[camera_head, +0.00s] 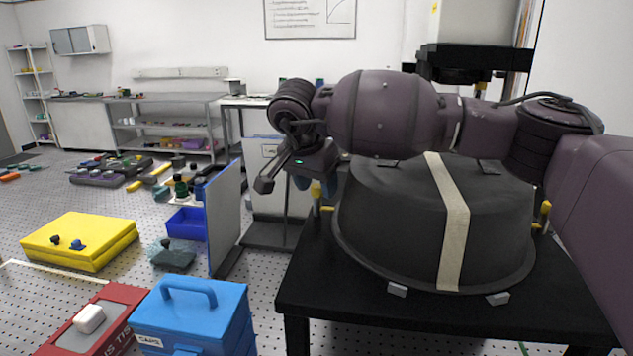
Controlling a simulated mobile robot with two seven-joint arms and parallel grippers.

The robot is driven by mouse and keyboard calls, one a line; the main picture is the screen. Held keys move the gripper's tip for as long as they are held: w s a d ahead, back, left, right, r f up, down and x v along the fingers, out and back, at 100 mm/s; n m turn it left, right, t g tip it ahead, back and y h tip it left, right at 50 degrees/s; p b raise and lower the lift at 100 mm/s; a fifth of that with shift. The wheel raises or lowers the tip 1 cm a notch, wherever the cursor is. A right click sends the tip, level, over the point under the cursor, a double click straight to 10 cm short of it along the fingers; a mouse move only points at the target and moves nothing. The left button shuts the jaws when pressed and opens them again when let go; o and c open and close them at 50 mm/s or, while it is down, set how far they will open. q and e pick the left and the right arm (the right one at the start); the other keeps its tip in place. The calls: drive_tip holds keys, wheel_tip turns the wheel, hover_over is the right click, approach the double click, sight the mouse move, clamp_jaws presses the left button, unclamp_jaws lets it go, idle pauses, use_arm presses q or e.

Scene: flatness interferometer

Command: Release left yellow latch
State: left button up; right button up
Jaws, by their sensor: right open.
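A large dark round cover (395,225) with a beige strap (454,235) sits on a black table (340,300). The left yellow latch (317,200) stands upright at the cover's left edge. A second yellow latch (544,213) stands at its right edge. My right gripper (298,183) reaches in from the right across the top of the cover. It is open and hangs by the left latch, partly overlapping the latch's top. I cannot tell whether they touch. My left gripper is out of view.
A grey upright panel (223,215) stands left of the table. A blue toolbox (193,310), a red box (100,325) and a yellow case (80,240) lie at lower left. A black machine part (472,62) overhangs the cover.

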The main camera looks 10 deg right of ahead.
drive_tip(key=c, duration=0.9)
